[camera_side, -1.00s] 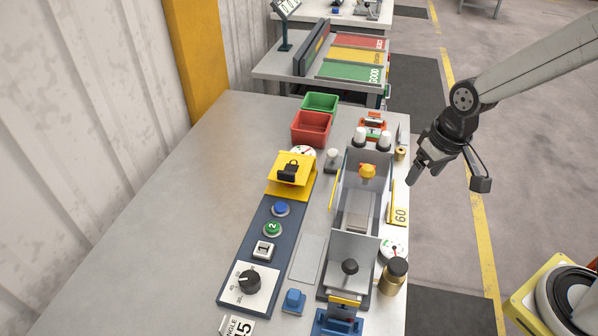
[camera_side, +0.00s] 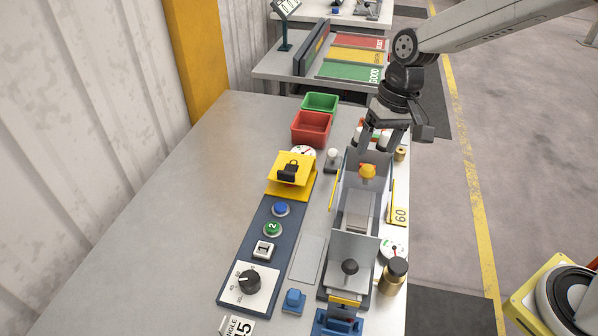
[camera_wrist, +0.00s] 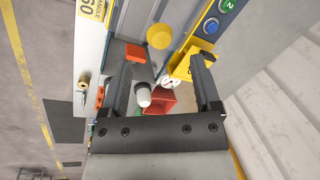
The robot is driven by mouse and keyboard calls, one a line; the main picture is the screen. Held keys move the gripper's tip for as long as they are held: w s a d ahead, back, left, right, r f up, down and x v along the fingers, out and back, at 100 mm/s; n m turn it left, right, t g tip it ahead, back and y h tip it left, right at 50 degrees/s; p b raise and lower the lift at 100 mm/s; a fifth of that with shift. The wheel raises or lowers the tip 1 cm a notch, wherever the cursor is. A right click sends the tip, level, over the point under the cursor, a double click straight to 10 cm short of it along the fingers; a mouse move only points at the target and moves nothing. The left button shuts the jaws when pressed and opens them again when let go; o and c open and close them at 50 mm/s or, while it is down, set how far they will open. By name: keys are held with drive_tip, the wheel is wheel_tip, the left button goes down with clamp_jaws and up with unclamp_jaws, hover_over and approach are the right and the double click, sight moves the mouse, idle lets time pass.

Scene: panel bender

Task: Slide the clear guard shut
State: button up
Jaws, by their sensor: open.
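The machine's narrow channel runs along the right side of the bench. A grey, see-through-looking panel (camera_side: 382,166) stands at its far end behind a yellow knob (camera_side: 367,171); I take it for the clear guard, but its edges are hard to make out. The channel between it and the near end is uncovered. My gripper (camera_side: 396,136) is open and empty above the far end of the channel, beyond the yellow knob. In the wrist view, a white-tipped post (camera_wrist: 143,97) shows between the fingers, and the yellow knob (camera_wrist: 160,36) lies ahead of them.
A grey plate with a black knob (camera_side: 350,267) stands at the near end. The yellow box with a black latch (camera_side: 289,170), blue button (camera_side: 281,209) and green button (camera_side: 273,228) stand left. Red (camera_side: 311,128) and green bins (camera_side: 320,102) stand behind. The bench's left is clear.

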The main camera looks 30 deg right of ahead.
sight(369, 165)
drive_tip(key=shift+w+a+f, duration=0.1)
drive_tip(key=shift+a+f, duration=0.1)
drive_tip(key=shift+f, duration=0.9)
drive_tip(key=shift+s+a+f, duration=0.1)
drive_tip(key=shift+a+f, duration=0.15)
drive_tip(key=shift+f, duration=0.9)
drive_tip(key=shift+w+a+f, duration=0.1)
drive_tip(key=shift+a+f, duration=0.1)
drive_tip(key=shift+f, duration=0.9)
clamp_jaws()
